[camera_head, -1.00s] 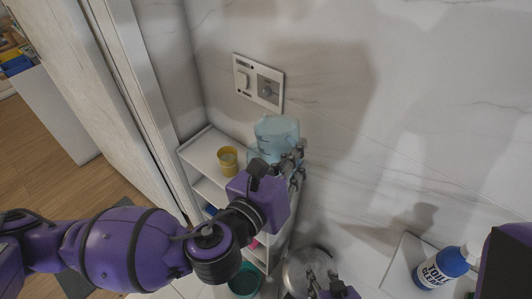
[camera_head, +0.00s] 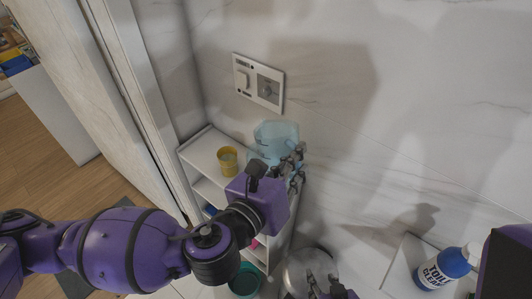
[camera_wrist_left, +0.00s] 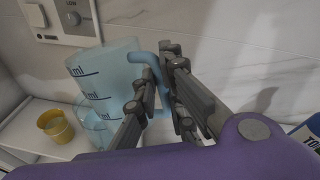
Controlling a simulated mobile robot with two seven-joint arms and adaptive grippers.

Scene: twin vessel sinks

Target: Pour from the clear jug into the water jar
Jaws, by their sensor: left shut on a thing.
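The clear jug (camera_head: 278,131), pale blue and see-through with dark ml marks, is above the white shelf unit. My left gripper (camera_head: 298,160) is shut on its handle; the left wrist view shows the fingers (camera_wrist_left: 160,88) around the handle beside the jug (camera_wrist_left: 105,72). The jug is tilted, its top leaning left. A rounded see-through bluish vessel, seemingly the water jar (camera_wrist_left: 88,122), shows partly behind and below the jug; most of it is hidden. I cannot tell whether liquid is flowing. My right gripper (camera_head: 322,283) is low in the head view, fingers apart and empty.
A yellow cup (camera_head: 228,159) stands on the shelf top (camera_head: 203,150), left of the jug. A wall plate (camera_head: 258,83) is behind. A round metallic object (camera_head: 298,270) and a teal container (camera_head: 245,281) are below. A toilet cleaner bottle (camera_head: 446,268) stands at right.

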